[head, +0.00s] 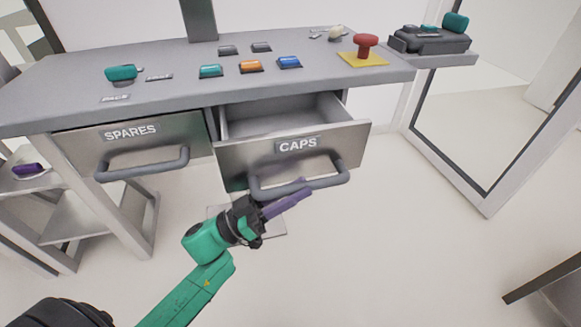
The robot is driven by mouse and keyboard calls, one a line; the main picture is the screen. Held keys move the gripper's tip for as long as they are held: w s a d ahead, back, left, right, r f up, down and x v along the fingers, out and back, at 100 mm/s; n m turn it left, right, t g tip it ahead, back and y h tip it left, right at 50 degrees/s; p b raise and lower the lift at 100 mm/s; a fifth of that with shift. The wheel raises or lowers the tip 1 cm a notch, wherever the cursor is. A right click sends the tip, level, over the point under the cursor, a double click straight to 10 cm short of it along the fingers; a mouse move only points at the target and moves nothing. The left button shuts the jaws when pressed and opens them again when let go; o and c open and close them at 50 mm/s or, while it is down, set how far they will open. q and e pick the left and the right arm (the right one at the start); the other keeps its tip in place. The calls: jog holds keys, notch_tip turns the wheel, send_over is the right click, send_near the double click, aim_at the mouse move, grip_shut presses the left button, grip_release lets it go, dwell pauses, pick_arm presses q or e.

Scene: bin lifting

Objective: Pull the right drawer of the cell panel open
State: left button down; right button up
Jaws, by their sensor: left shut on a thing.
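The right drawer (330,143), labelled CAPS, stands partly open under the grey panel top (180,75); its inside shows as an empty-looking grey space behind the front. Its grey bar handle (335,178) runs along the lower front. My left gripper (296,193), with purple fingers on a green arm, is at this handle and shut on its left-middle part; the fingers partly hide the bar. The left drawer (132,138), labelled SPARES, is shut, with its own bar handle (143,166). My right gripper is not in view.
On the panel are a teal knob (121,73), teal, orange and blue buttons, and a red mushroom button (366,44) on a yellow base. A dark device (430,40) stands on a side shelf. The floor in front of the right drawer is mostly clear.

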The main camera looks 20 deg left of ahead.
pick_arm(q)
jog(key=s+d+p, duration=0.1)
jog(key=s, duration=0.1)
jog(key=s+d, duration=0.1)
jog(key=shift+s+d+p, duration=0.2)
jog(key=shift+s+p, duration=0.15)
jog(key=shift+s, duration=0.05)
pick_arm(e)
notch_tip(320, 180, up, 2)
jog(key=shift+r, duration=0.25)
pick_arm(q)
jog(key=c, duration=0.7)
grip_release()
jog(key=shift+a+f, duration=0.1)
jog(key=b+v, duration=0.1)
jog(key=v, duration=1.3)
jog(key=shift+s+a+f, duration=0.1)
jog(key=shift+s+a, duration=0.05)
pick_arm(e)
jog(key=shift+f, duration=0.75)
